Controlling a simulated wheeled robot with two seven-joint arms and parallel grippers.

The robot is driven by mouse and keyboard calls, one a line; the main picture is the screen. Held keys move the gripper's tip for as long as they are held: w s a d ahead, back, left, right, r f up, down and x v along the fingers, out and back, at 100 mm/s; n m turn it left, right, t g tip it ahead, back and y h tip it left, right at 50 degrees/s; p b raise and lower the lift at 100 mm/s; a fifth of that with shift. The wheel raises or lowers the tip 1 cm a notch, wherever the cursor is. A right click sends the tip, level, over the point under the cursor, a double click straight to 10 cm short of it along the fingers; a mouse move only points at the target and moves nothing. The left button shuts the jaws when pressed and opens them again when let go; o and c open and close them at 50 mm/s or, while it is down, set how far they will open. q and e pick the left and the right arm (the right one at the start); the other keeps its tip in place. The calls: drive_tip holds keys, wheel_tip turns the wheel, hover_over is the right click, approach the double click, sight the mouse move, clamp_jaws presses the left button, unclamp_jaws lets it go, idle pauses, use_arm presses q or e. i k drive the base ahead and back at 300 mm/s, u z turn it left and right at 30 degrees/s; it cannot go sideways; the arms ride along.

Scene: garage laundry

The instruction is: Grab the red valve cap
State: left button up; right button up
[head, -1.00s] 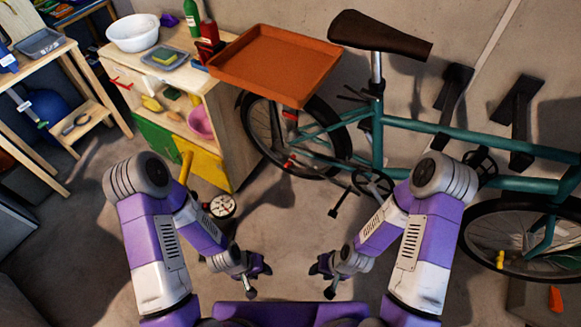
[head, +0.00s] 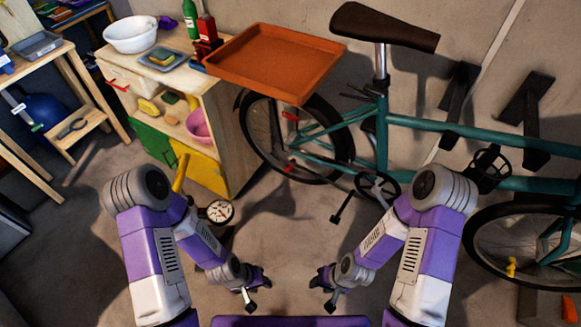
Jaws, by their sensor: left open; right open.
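I cannot clearly make out a red valve cap. A small red spot (head: 287,168) shows at the lower part of the bicycle's left wheel (head: 322,176), but it is too small to identify. The bicycle (head: 420,126) is teal and stands by the wall. My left gripper (head: 254,287) is open and empty, low in front of my body. My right gripper (head: 324,289) is open and empty, facing it. Both are apart from the bicycle, nearer to me than its wheels.
An orange tray (head: 273,68) sticks out above the left wheel. A wooden cabinet (head: 225,125) with a white basin (head: 131,34) stands left of it. A round gauge (head: 220,211) is beside my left arm. A yellow piece (head: 511,267) shows at the right wheel. The middle floor is clear.

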sight(289, 166)
drive_tip(key=u, duration=2.65)
drive_tip(key=k, duration=1.1)
drive_tip(key=z, duration=1.4)
drive_tip(key=i, duration=1.5)
